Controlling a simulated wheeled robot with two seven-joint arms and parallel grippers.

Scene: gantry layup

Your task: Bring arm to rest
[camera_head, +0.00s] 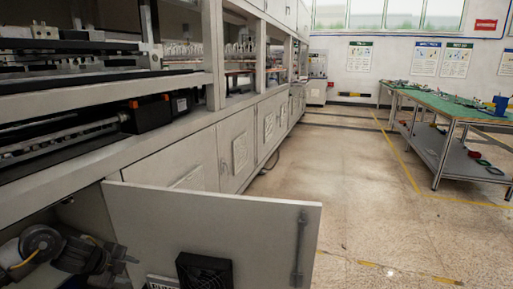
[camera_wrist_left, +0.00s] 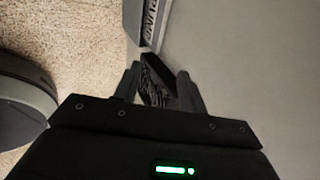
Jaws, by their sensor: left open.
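My left arm comes in at the lower left of the head view, beside the open cabinet door. My left gripper (camera_head: 127,258) is near the inner left part of the door panel (camera_head: 225,225). In the left wrist view my left gripper (camera_wrist_left: 158,78) is open, with its two dark fingers apart. A black fan grille (camera_wrist_left: 155,88) shows between and beyond the fingers; whether they touch it I cannot tell. No object is clearly held. My right gripper is not in view.
The door carries a black fan (camera_head: 204,271) low down and a handle bar (camera_head: 299,247) near its right edge. A long machine with closed cabinets (camera_head: 238,155) runs along the left. A green-topped workbench (camera_head: 440,104) stands right. The floor (camera_head: 345,190) between is clear.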

